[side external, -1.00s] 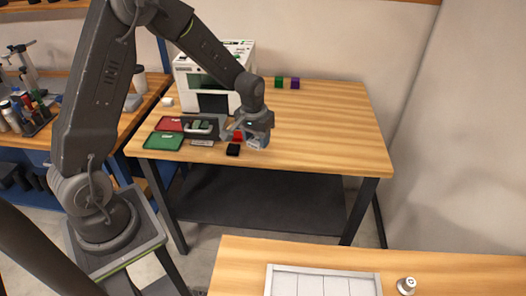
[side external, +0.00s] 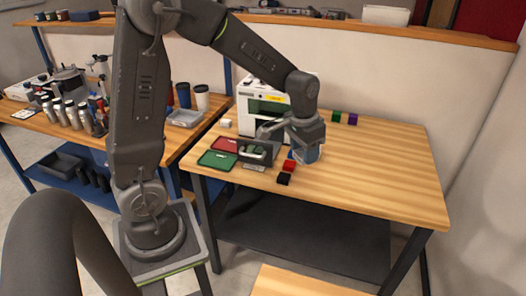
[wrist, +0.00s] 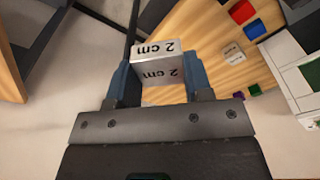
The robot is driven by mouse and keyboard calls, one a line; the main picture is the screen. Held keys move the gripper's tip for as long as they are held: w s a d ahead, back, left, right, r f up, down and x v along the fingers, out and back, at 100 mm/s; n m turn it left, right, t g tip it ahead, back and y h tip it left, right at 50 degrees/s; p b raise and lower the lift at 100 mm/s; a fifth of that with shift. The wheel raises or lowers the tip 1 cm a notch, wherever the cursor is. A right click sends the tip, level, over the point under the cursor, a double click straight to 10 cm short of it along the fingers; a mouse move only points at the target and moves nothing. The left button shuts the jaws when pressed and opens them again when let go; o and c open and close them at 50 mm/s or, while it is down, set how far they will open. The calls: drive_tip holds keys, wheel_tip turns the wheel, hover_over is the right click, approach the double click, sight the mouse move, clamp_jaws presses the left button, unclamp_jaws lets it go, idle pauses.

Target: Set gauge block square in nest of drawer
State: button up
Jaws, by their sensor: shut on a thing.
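The gauge block (wrist: 160,65) is a pale metallic block marked "2 cm" on two faces. In the wrist view my gripper (wrist: 164,82) is shut on it, with a blue-grey finger on each side. In the side view my gripper (side external: 307,153) is low over the table, to the right of the drawer; the block cannot be made out there. The dark grey drawer (side external: 262,160) stands out from the white laser marker (side external: 243,112), with a pale handle in front and something green inside. Its nest cannot be made out.
A red tray (side external: 224,144) and a green tray (side external: 217,160) lie left of the drawer. A red cube (side external: 289,166) and a black cube (side external: 284,179) sit close to my gripper. Green (side external: 336,117) and purple (side external: 353,119) cubes stand farther back. The table's right side is clear.

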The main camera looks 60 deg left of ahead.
drive_tip(key=s+a+n, duration=0.3)
drive_tip(key=a, duration=0.8)
drive_tip(key=s+a+n+y, duration=0.1)
drive_tip(key=s+a+n, duration=0.2)
drive_tip(key=a, duration=0.8)
drive_tip(key=s+a+n, duration=0.2)
drive_tip(key=s+a, duration=0.1)
drive_tip(key=a, duration=0.8)
drive_tip(key=w+d+f, duration=0.1)
drive_tip(key=w+f, duration=0.2)
drive_tip(key=f, duration=0.1)
drive_tip(key=w+d+f, duration=0.2)
drive_tip(key=w+f, duration=0.2)
drive_tip(key=w+d+f, duration=0.1)
drive_tip(key=w+f, duration=0.2)
drive_tip(key=f, duration=0.1)
drive_tip(key=shift+w+d, duration=0.35)
drive_tip(key=shift+w+f, duration=0.1)
drive_tip(key=shift+f, duration=1.95)
